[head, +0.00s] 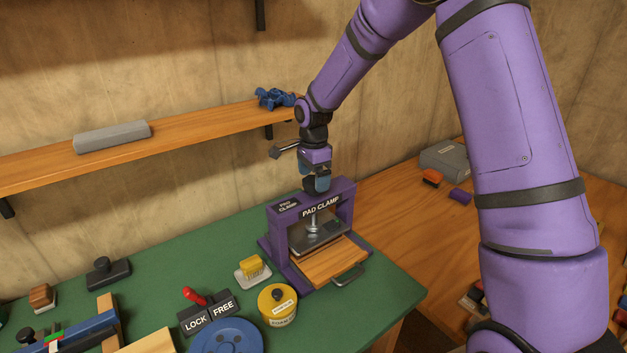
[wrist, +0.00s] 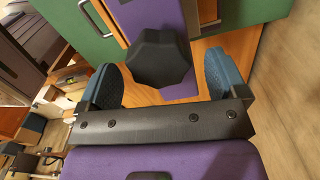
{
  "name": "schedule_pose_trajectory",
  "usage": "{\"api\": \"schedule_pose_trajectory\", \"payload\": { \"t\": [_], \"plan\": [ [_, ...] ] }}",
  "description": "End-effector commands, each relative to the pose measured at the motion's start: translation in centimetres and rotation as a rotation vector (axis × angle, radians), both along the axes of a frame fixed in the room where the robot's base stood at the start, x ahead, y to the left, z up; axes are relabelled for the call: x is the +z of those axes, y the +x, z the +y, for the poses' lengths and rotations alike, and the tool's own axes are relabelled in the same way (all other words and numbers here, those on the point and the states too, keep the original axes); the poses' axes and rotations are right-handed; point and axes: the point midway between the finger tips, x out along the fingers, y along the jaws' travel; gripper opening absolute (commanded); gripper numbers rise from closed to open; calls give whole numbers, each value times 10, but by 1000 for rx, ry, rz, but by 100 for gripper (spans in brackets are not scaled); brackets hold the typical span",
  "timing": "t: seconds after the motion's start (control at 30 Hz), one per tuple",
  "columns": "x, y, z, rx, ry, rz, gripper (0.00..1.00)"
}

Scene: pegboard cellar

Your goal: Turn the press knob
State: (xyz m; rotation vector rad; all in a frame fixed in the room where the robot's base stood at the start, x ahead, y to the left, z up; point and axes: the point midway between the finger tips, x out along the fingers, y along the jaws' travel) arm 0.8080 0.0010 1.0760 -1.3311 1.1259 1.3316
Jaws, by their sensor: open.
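The press, a purple frame labelled PAD CLAMP (head: 346,205), stands on the green bench top. Its black knob (head: 309,186) is on top of the frame, partly hidden by my gripper (head: 319,184). In the wrist view the knob is a black, many-sided shape (wrist: 160,60) between the two blue fingers of my gripper (wrist: 163,78). The gripper is open, with a visible gap on each side of the knob. I see no contact. A grey plate hangs on a screw inside the frame, above a wooden board (head: 330,262) with a metal handle.
Left of the press are a yellow block on a pale dish (head: 252,268), a yellow round tin (head: 278,304), a LOCK/FREE plate (head: 208,314) with a red lever and a blue disc (head: 228,338). A wooden shelf (head: 190,132) runs behind.

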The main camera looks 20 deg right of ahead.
Motion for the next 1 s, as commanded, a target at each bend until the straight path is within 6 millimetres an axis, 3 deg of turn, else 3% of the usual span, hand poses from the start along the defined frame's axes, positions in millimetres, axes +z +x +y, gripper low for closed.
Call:
{"api": "schedule_pose_trajectory", "payload": {
  "t": [0.2, 0.47, 0.7, 1.0],
  "plan": [
    [-13, 0, 0, -1, 1, 0, 91],
    [-14, 0, 0, 0, 0, -1, 91],
    [-14, 0, 0, 0, 0, 0, 41],
    [-13, 0, 0, 29, 0, -1, 42]
  ]
}}
